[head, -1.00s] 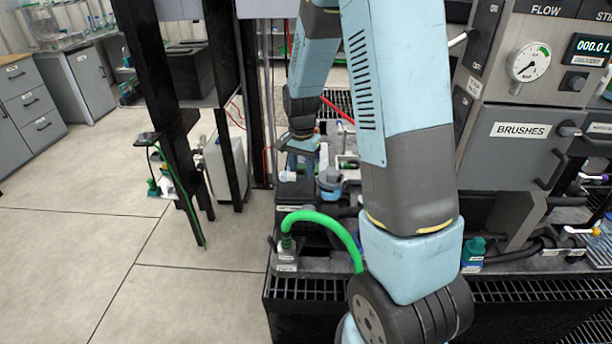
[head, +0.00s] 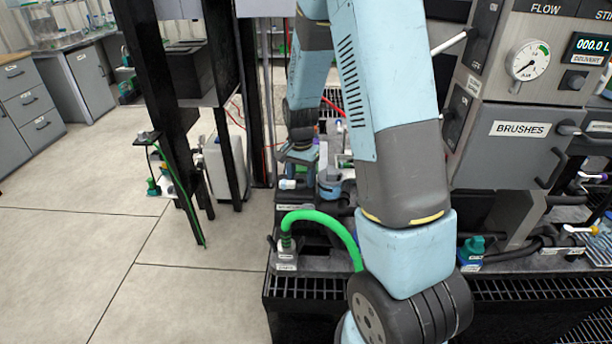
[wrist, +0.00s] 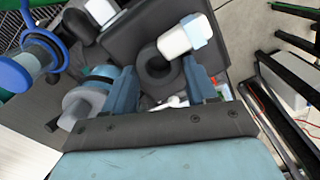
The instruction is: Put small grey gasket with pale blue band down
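The small grey gasket (wrist: 153,77) is a dark grey ring between the two fingers of my gripper (wrist: 161,78) in the wrist view. The fingers appear to touch it on both sides. A white piece with a pale blue end (wrist: 182,40) lies against its far edge; I cannot tell if they are joined. In the head view, my gripper (head: 297,158) points down over the left back of the black bench, with a white and blue piece (head: 288,184) just below it. The ring itself cannot be made out there.
A green hose (head: 320,217) arches in front of my gripper. A grey and blue fitting (head: 329,183) stands close on its right; it may be the pale cylinder beside the left finger in the wrist view. Black frame posts stand to the left.

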